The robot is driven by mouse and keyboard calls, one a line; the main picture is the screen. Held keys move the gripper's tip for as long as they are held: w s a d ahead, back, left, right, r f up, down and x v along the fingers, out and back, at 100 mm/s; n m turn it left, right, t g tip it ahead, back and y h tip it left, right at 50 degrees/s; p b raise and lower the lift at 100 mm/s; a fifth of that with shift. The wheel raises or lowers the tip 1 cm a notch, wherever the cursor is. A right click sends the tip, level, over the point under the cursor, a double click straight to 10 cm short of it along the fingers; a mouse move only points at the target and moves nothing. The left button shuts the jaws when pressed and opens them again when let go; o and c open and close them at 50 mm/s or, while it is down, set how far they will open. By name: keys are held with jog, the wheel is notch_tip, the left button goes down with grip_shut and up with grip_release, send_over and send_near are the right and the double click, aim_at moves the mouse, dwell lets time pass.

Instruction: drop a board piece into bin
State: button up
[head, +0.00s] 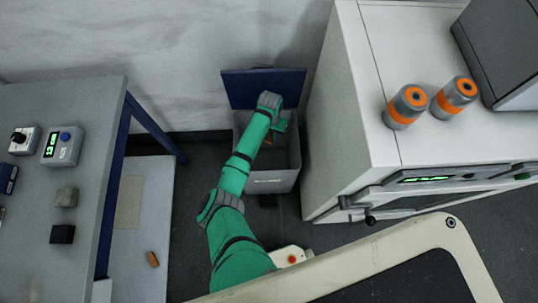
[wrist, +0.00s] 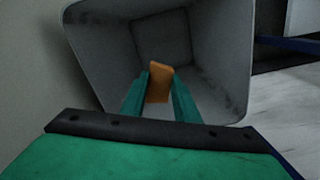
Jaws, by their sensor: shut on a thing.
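The bin (head: 270,181) is a grey box on the floor between the table and the white cabinet, with its dark blue lid (head: 245,88) raised at the back. My green arm reaches over it. In the wrist view the grey bin (wrist: 215,60) is open below my gripper (wrist: 160,84), and its floor looks empty. My gripper is shut on an orange-brown board piece (wrist: 159,78), held between the two green fingers over the bin's opening. In the head view my gripper (head: 275,137) is partly hidden by my own wrist.
A grey table (head: 100,110) with small devices and blocks stands left. A small orange piece (head: 153,259) lies on the pale lower panel. The white cabinet (head: 370,80) stands close to the bin's right, carrying two orange-and-grey cylinders (head: 405,106). The wall is behind.

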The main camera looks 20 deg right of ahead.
jog(key=shift+f, duration=0.7)
jog(key=o, duration=1.1)
notch_tip(320, 180, up, 11)
jog(key=shift+f, duration=0.1)
